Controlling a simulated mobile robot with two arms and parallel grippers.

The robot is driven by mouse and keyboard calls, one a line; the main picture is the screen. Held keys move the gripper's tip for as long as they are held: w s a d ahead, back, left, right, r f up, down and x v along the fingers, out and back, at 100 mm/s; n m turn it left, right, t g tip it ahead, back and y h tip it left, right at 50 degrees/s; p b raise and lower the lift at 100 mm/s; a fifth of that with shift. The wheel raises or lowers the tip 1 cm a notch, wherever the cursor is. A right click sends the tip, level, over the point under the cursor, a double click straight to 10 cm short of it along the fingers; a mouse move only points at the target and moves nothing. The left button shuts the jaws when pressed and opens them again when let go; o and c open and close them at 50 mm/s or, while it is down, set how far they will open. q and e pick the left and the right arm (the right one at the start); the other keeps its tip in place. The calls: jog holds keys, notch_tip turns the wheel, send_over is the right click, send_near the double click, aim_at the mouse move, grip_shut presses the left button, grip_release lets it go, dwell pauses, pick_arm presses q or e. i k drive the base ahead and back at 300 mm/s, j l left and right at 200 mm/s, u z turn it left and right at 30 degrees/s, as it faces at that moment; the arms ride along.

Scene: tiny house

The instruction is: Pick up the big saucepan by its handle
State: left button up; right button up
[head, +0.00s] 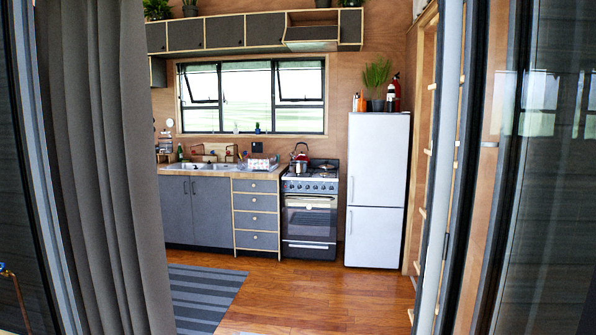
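The stove (310,213) stands across the room between the grey drawers and the white fridge. On its left part is a small silvery pot (299,168), which may be the big saucepan; it is too small to be sure. Its handle cannot be made out. A red kettle (303,156) with an arched handle appears close behind it, partly overlapped. Neither of my grippers is in view.
I look through an open doorway, with a grey curtain (103,170) at left and a door frame (447,180) at right. A striped rug (203,296) lies inside. The wooden floor (320,295) before the stove is clear. The fridge (376,188) stands right of the stove.

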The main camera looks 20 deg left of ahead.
aim_at(297, 166)
jog(key=i+j+u, duration=0.5)
jog(key=i+j, duration=0.35)
jog(key=i, duration=0.55)
jog(key=i+j, duration=0.15)
jog(key=i, duration=0.55)
jog(key=i+j, duration=0.1)
jog(key=i, duration=0.6)
jog(key=i+z, duration=0.15)
jog(key=i, duration=0.55)
jog(key=i+j+z, duration=0.1)
jog(key=i, duration=0.65)
jog(key=i+j+z, duration=0.15)
jog(key=i, duration=0.55)
